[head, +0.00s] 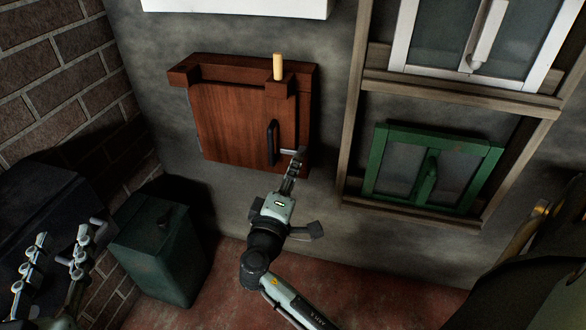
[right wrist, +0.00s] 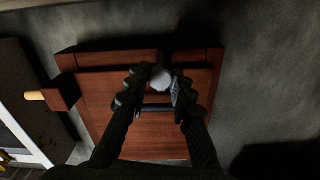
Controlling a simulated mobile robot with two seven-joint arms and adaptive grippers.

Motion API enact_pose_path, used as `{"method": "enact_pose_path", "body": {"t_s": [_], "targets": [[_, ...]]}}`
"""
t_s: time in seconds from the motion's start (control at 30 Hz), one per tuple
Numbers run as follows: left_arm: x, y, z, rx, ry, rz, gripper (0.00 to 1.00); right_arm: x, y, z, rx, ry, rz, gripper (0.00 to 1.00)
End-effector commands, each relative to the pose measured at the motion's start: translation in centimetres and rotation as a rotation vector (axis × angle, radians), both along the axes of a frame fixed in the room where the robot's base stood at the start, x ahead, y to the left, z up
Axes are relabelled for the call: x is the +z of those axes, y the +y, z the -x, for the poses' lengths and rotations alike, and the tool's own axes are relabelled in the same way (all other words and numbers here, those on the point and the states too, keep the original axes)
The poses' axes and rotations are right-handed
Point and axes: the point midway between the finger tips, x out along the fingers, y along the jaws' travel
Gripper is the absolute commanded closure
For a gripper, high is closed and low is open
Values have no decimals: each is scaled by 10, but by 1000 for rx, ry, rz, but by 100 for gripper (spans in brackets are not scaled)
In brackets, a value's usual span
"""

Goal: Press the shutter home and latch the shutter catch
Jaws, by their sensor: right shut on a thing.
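The reddish-brown wooden shutter (head: 232,128) sits in a wooden surround on the grey wall. It carries a black bar handle (head: 271,142). A wooden block with a pale peg (head: 278,66), apparently the catch, is at its top right; the peg also shows in the right wrist view (right wrist: 35,95). My right gripper (head: 292,156) is at the shutter's lower right, just right of the handle. In the right wrist view its fingers close around a pale round thing (right wrist: 160,78) in front of the shutter. Whether the shutter is flush is unclear. My left gripper (head: 56,256) is open and empty at lower left.
A green window (head: 376,162) and a white-framed window (head: 400,45) are in a wooden frame to the right. A dark green bin (head: 160,255) stands on the floor at left, beside the brick wall (head: 50,60). The red floor below the shutter looks clear.

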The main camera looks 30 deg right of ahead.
Motion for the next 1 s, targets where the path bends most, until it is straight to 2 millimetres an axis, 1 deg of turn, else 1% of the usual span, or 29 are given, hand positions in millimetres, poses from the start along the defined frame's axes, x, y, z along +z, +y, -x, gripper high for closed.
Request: {"method": "enact_pose_path", "body": {"t_s": [0.37, 0.4, 0.53, 0.57, 0.87, 0.97, 1.0], "targets": [[-2, 1, 0, 1, 7, -4, 64, 1, -1, 0, -2, 1, 5, 100], [-2, 1, 0, 1, 7, -4, 64, 1, -1, 0, -2, 1, 5, 74], [-2, 1, 0, 1, 7, -3, 64, 1, -1, 0, -1, 0, 4, 58], [-2, 1, 0, 1, 7, -3, 64, 1, -1, 0, 0, 1, 3, 56], [-2, 1, 0, 2, 6, -4, 64, 2, 0, 0, 0, 0, 1, 56], [-2, 1, 0, 2, 6, -4, 64, 12, 0, 0, 0, -1, 0, 56], [-1, 1, 0, 2, 6, -4, 64, 18, 0, 0, -1, -3, -1, 56]]}}
